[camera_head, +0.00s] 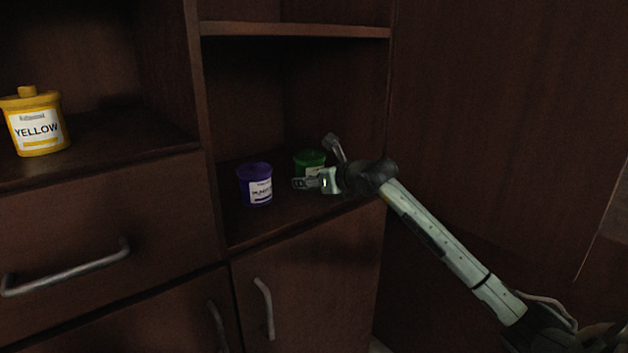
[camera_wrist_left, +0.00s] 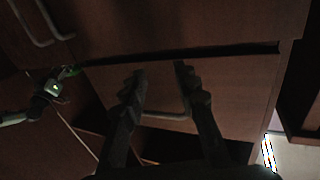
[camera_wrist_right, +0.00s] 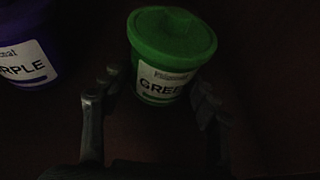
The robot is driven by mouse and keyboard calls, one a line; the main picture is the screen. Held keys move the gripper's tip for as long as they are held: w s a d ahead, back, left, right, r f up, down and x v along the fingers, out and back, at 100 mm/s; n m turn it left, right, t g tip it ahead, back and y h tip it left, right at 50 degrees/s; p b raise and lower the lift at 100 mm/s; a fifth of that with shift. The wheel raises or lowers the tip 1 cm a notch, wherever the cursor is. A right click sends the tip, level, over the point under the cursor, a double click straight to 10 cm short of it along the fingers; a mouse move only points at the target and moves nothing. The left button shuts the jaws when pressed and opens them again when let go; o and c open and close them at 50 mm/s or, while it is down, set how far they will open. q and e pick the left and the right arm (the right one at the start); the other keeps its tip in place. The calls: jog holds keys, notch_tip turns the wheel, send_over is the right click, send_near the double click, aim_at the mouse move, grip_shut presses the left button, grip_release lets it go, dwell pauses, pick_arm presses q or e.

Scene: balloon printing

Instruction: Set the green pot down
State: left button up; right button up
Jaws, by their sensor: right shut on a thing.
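The green pot (camera_head: 309,160), with a lid and a white label, is at the back right of the lower cabinet shelf, partly hidden by my right gripper (camera_head: 314,164). In the right wrist view the pot (camera_wrist_right: 172,50) looks upright between the fingers of my right gripper (camera_wrist_right: 155,92), which is shut on it. Whether its base touches the shelf cannot be told. In the left wrist view, my left gripper (camera_wrist_left: 158,80) is open and empty in front of the cabinet; a small green patch of the pot (camera_wrist_left: 74,70) shows beyond my right gripper.
A purple pot (camera_head: 255,186) stands just left of the green pot on the same shelf (camera_head: 262,226). A yellow pot (camera_head: 37,125) stands on another shelf at left. A divider (camera_head: 208,120) and a shelf above (camera_head: 295,30) bound the compartment. Drawer and door handles stick out below.

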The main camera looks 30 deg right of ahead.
jog(key=o, duration=1.3)
pick_arm(q)
jog(key=shift+r, duration=0.4)
pick_arm(e)
jog(key=shift+s+r, duration=0.1)
jog(key=shift+s, duration=0.05)
jog(key=v, duration=1)
jog(key=shift+s+r, duration=0.1)
jog(key=shift+s, duration=0.3)
jog(key=shift+s+r, duration=0.2)
jog(key=shift+s, duration=0.25)
pick_arm(q)
jog(key=shift+d+r+t, duration=0.2)
jog(key=shift+r+t, duration=0.3)
jog(key=shift+r, duration=0.25)
